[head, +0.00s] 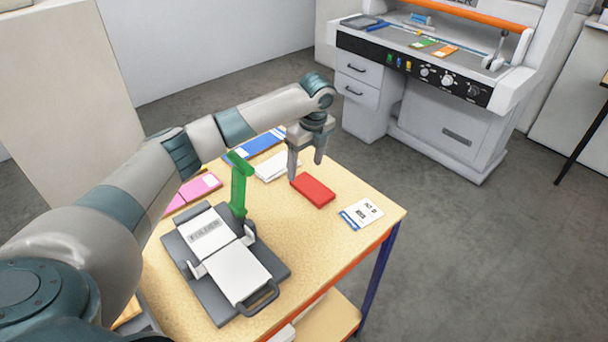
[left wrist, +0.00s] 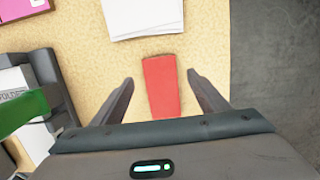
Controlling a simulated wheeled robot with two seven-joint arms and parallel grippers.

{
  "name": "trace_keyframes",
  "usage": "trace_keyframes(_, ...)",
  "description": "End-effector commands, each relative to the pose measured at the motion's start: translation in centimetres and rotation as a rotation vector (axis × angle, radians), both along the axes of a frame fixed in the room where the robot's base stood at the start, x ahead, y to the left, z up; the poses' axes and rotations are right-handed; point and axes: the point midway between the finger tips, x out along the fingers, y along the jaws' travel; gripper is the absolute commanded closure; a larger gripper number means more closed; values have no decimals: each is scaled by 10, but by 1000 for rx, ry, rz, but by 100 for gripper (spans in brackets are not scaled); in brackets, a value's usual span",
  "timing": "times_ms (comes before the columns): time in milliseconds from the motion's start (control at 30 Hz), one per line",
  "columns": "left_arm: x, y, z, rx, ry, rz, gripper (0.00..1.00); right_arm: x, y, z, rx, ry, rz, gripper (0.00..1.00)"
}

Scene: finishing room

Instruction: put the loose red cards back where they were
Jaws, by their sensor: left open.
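The red cards (head: 313,190) lie as a small stack on the wooden table (head: 375,211), right of the middle. They also show in the left wrist view (left wrist: 161,88), between the two fingers. My left gripper (head: 306,170) is open and points down over the far left end of the red stack. In the left wrist view the gripper's fingers (left wrist: 158,86) stand to either side of the red stack, with gaps on both sides. I cannot tell how high the fingertips are above the table. My right gripper is not in view.
A grey folder device (head: 277,268) with white sheets and a green upright part (head: 239,184) stands at the front left. White sheets (head: 272,167), a blue pack (head: 262,142), pink packs (head: 196,187) and a labelled white card (head: 361,213) lie around. A large machine (head: 440,104) stands behind.

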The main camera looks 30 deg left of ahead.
Motion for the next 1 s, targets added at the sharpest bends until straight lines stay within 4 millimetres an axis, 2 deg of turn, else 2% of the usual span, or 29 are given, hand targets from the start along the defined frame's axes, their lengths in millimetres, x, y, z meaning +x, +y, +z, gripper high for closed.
trace_keyframes(200,-1,-6,38,0,-3,-1,32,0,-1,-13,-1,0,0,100)
trace_keyframes(400,-3,-9,62,0,-1,1,32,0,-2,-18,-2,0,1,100)
trace_keyframes(600,-4,-10,70,-1,-1,1,32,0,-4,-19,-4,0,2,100)
trace_keyframes(1000,-4,-11,70,-1,0,0,32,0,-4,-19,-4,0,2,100)
